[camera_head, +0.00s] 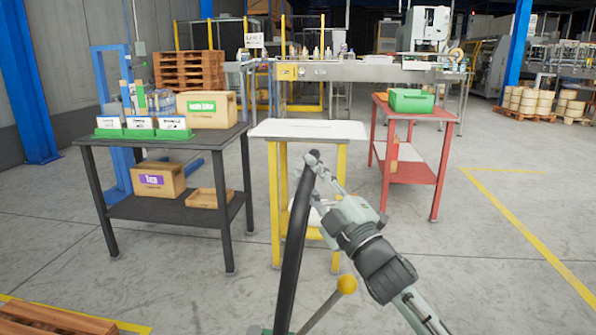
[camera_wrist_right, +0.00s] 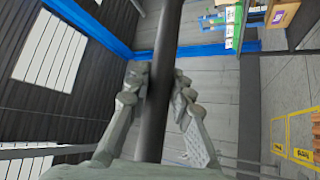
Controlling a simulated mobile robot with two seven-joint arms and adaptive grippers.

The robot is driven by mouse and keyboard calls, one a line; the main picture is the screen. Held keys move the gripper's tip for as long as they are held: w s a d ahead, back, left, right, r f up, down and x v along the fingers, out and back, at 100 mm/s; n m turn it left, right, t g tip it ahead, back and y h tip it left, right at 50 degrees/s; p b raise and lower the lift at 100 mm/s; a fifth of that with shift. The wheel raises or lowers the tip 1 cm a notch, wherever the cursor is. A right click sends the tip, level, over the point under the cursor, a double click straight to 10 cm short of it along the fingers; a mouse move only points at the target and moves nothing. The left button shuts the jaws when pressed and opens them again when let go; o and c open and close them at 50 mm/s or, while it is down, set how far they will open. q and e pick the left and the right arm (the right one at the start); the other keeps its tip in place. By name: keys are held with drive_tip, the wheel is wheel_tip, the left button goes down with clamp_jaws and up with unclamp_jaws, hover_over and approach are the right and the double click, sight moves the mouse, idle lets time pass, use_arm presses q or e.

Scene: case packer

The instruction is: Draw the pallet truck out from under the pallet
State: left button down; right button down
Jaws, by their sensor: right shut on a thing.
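The pallet truck's black handle (camera_head: 293,255) rises from the bottom edge of the head view, leaning slightly right. A lever with a yellow knob (camera_head: 346,284) stands beside its lower end. My right gripper (camera_head: 313,160) is shut on the top of the handle. In the right wrist view the dark handle bar (camera_wrist_right: 168,30) runs between the two fingers of the gripper (camera_wrist_right: 160,78). A wooden pallet (camera_head: 45,320) shows only as a corner at the bottom left of the head view. The truck's forks and body are out of view. My left gripper is not in view.
A dark table (camera_head: 165,150) with boxes stands ahead left. A white-topped stand with yellow legs (camera_head: 310,130) is straight ahead, close behind the handle. A red table (camera_head: 413,170) with a green bin stands beyond it. Floor (camera_head: 500,270) at the right is clear.

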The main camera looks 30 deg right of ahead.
drive_tip(key=shift+s+d, duration=0.3)
drive_tip(key=shift+d, duration=0.15)
drive_tip(key=c, duration=1.3)
unclamp_jaws()
drive_tip(key=v, duration=1.2)
drive_tip(key=shift+a, duration=0.1)
